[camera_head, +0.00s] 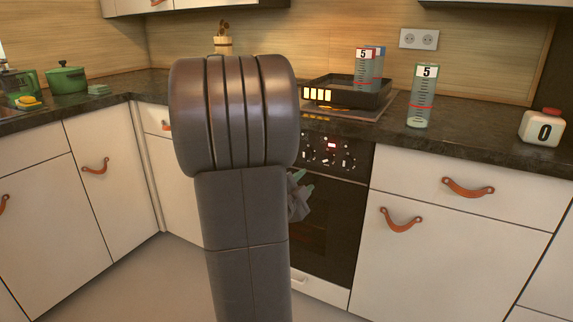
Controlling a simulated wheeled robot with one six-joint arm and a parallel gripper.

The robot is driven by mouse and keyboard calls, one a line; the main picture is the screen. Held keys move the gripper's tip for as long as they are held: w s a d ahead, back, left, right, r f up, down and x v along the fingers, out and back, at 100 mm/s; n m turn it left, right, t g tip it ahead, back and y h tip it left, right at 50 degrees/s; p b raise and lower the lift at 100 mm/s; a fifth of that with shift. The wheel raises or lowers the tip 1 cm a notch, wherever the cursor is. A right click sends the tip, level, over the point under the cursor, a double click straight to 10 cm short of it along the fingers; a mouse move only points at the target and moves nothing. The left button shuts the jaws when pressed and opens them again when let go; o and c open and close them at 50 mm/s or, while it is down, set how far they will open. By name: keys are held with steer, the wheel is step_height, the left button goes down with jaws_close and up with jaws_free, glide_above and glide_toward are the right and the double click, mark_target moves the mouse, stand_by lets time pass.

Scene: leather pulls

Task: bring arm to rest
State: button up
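My own dark grey arm stands upright in the middle of the head view, its thick rounded joint in front of the counter and oven. A small part of my gripper (300,193) shows at the right edge of the arm, in front of the dark oven door. Pale greenish tips stick out there. Most of the gripper is hidden behind the arm, so I cannot tell whether it is open or shut, or whether it holds anything.
A dark tray (345,97) with a container marked 5 (364,72) stands behind the arm. A green pot (66,79) is far left. Leather pulls (467,188) protrude from cabinets. Floor (130,285) is clear.

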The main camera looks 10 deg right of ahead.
mark_target(324, 160)
steer(key=b+x, duration=0.2)
steer(key=x, duration=1.1)
steer(key=shift+w+d, duration=0.15)
steer(key=p+v, duration=0.2)
steer(key=v, duration=1.2)
steer(key=b+x, duration=0.1)
steer(key=x, duration=1.3)
steer(key=shift+r, duration=0.15)
steer(key=shift+r+n+p, duration=0.1)
steer(key=shift+n+p, duration=0.7)
steer(key=shift+n, duration=0.3)
steer(key=n+p, duration=0.3)
steer(key=p, duration=0.1)
steer(key=shift+n, duration=0.4)
steer(key=n+p, duration=0.6)
steer(key=p, duration=0.1)
steer(key=v, duration=0.8)
steer(key=shift+f, duration=0.2)
